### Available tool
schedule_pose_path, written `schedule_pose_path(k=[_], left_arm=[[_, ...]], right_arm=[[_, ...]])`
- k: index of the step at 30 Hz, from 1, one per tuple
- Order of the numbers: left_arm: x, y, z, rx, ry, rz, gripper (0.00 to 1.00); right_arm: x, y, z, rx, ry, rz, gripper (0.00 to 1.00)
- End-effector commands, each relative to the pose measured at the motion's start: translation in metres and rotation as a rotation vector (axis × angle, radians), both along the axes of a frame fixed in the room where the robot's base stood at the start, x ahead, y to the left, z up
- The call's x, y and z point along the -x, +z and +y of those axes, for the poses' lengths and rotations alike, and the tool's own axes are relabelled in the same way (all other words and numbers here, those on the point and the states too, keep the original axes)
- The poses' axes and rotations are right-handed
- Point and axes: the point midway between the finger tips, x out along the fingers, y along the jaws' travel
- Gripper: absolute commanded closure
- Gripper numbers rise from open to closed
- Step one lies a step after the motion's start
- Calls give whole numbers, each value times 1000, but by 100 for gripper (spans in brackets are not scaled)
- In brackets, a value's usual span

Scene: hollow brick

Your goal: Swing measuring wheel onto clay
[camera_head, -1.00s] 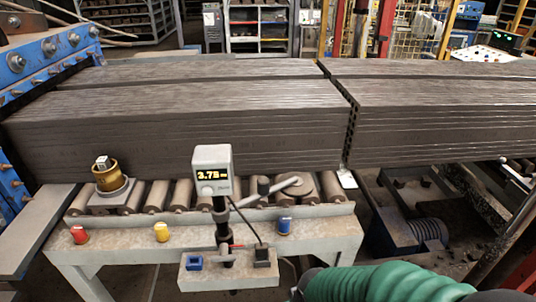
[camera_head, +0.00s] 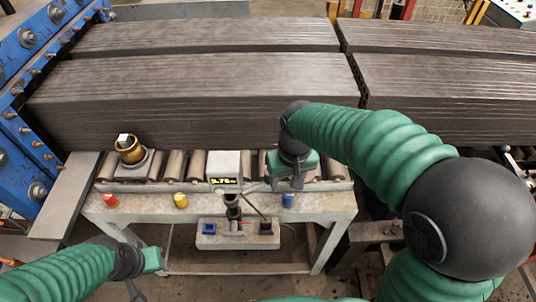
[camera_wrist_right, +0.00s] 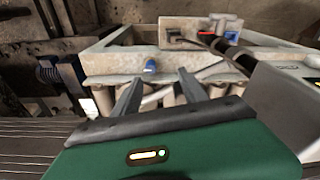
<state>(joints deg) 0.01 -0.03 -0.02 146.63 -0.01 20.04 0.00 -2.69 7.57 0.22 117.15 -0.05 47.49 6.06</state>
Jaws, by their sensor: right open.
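The dark grey clay columns (camera_head: 200,85) lie in long ridged blocks across the roller bed. A post with a display box (camera_head: 226,165) stands in front of the rollers. Its pale arm (camera_head: 258,187) reaches right, toward the measuring wheel, which my right gripper hides in the head view. My right gripper (camera_head: 287,184) is open, pointing down over that arm end, in front of the clay. In the right wrist view its two fingers (camera_wrist_right: 160,92) are apart, with a pale rod (camera_wrist_right: 210,71) crossing near them; contact is unclear. My left gripper (camera_head: 145,275) is low at left, away from the clay.
A brass cup (camera_head: 129,151) stands on a pad at the rollers' left end. Red (camera_head: 110,200), yellow (camera_head: 180,200) and blue (camera_head: 288,199) knobs line the bench front. A blue machine (camera_head: 40,60) borders the left. Open floor lies in front of the bench.

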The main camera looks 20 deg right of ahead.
Motion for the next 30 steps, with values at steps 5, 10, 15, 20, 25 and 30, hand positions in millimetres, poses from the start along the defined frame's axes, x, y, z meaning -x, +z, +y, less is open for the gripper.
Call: schedule_pose_path(k=[5, 10, 15, 20, 25, 30], left_arm=[[1, 3, 0, 0, -1, 2, 64], [1, 2, 0, 0, -1, 2, 64], [1, 2, 0, 0, 0, 2, 64], [1, 4, 0, 0, 0, 2, 64], [0, 12, 0, 0, 0, 2, 64], [1, 20, 0, 0, -1, 2, 64]], right_arm=[[-43, 69, 18, -4, -35, 59, 50], [-57, 125, 32, 0, -68, 116, 50], [-56, 138, 35, 2, -81, 138, 50], [-54, 112, 34, 3, -81, 141, 50], [-55, 69, 34, 3, -81, 143, 50], [-55, 24, 34, 3, -81, 143, 50]])
